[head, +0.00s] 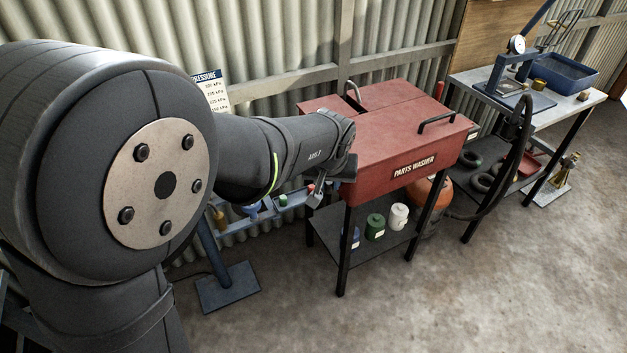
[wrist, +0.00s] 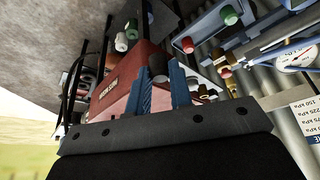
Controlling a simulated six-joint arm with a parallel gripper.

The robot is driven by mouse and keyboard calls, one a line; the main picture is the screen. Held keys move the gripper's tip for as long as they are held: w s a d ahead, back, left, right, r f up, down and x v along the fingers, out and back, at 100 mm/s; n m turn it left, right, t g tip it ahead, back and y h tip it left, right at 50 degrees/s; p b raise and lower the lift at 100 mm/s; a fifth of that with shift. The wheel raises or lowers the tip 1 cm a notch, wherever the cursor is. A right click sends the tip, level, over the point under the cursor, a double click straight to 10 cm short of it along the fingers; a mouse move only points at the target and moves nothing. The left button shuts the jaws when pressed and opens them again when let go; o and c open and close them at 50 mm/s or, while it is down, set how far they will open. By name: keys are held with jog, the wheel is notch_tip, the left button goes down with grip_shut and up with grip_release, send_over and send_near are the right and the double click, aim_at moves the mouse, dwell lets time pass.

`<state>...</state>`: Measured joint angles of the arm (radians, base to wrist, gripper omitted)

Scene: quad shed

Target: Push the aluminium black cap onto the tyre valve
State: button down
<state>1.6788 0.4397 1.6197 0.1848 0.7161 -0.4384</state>
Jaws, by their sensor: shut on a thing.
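My gripper (wrist: 159,72) shows in the wrist view as two blue fingers reaching up from a dark mount. It is closed on a small dark piece (wrist: 159,79), which looks like the black cap; the fingers hide most of it. In the head view my gripper (head: 317,199) is small, below the end of my arm and in front of the blue rack, left of the parts washer. I cannot pick out the tyre valve with certainty in either view.
A red parts washer (head: 395,142) stands close beside my wrist. A blue rack (head: 296,199) holds coloured pieces, including a green one (head: 283,200). Bottles stand on the washer's lower shelf (head: 370,247). A bench (head: 545,118) is at the far right. The front floor is clear.

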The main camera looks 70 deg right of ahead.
jog(key=shift+s+a+r, duration=0.1)
jog(key=shift+s+r, duration=0.05)
jog(key=shift+r, duration=0.1)
jog(key=w+a+n+t, duration=0.15)
jog(key=w+n, duration=0.35)
jog(key=w, duration=2)
jog(key=w+a+n, duration=0.1)
jog(key=w+a, duration=0.2)
jog(key=w, duration=0.3)
jog(key=w+a+f+n+y, duration=0.1)
jog(key=w+a, duration=0.2)
jog(key=w, duration=0.4)
jog(key=w+a+n+t+y, duration=0.1)
jog(key=w+a+n, duration=0.1)
jog(key=w, duration=0.5)
jog(key=shift+w+a+f, duration=0.1)
jog(key=shift+a+f, duration=0.3)
jog(key=shift+a, duration=0.45)
jog(key=shift+f, duration=2.55)
jog(key=shift+f, duration=0.6)
